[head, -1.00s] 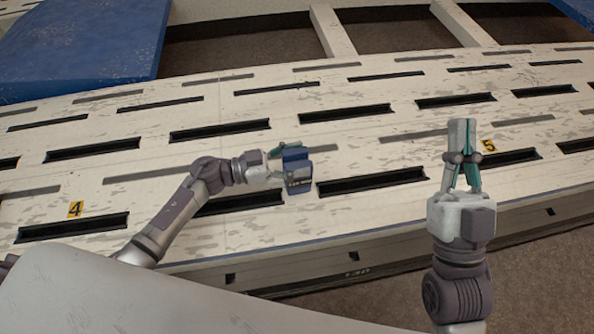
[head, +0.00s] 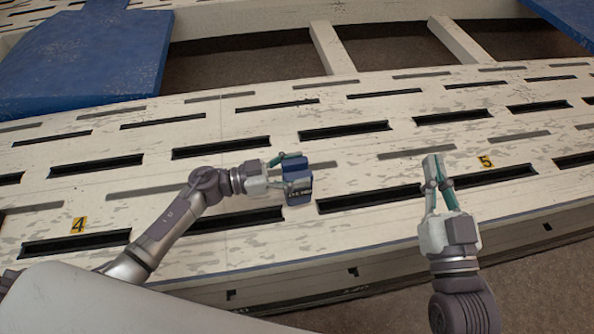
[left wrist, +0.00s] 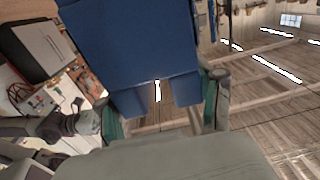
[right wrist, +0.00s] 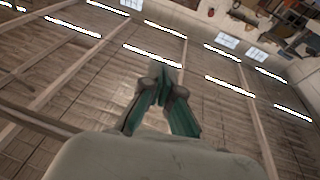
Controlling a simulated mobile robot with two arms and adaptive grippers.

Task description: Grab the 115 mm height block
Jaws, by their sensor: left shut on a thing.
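A blue block (head: 297,182) with a dark band and small white marking on its near face is held over the frame bench (head: 230,255). The marking is too small for me to read. My left gripper (head: 290,172) is shut on this block, one finger on each side. In the left wrist view the block (left wrist: 135,45) fills the upper middle, between the fingers of the left gripper (left wrist: 160,100). My right gripper (head: 432,165) is shut and empty above the bench near label 5; its fingertips meet in the right wrist view (right wrist: 160,80).
The pale, worn bench top has rows of dark slots. Yellow labels 4 (head: 78,225) and 5 (head: 485,161) mark the near rows. A blue slab (head: 85,65) lies at the back left. Pale crossbeams (head: 332,48) span a gap at the back.

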